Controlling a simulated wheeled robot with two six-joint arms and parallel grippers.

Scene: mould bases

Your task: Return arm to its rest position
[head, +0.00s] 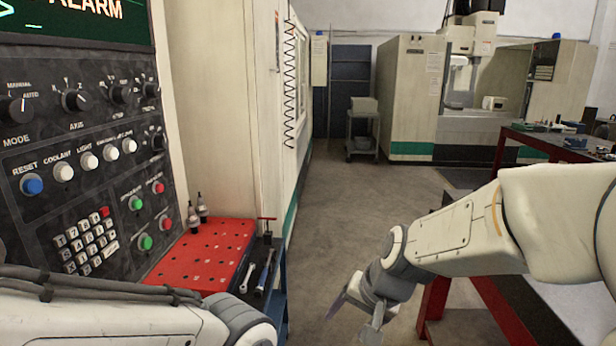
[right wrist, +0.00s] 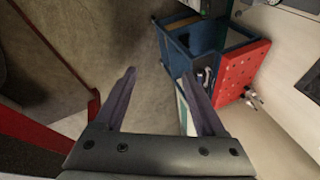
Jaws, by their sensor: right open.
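My right arm (head: 450,245) reaches in from the right in the head view. Its right gripper (head: 354,320) hangs over the open floor near the bottom middle, partly cut by the frame edge. In the right wrist view the right gripper (right wrist: 160,73) has its two fingers spread apart with only floor between them, so it is open and empty. My left arm (head: 110,315) crosses the bottom left corner in the head view; its gripper is out of the frame.
A control panel (head: 75,110) with knobs and buttons stands at left. Below it is a red perforated tray top (head: 205,255) on a blue cart (right wrist: 190,55), with wrenches (head: 247,277) and tool holders (head: 194,221). A red-framed table (head: 430,300) is at right. Floor between is clear.

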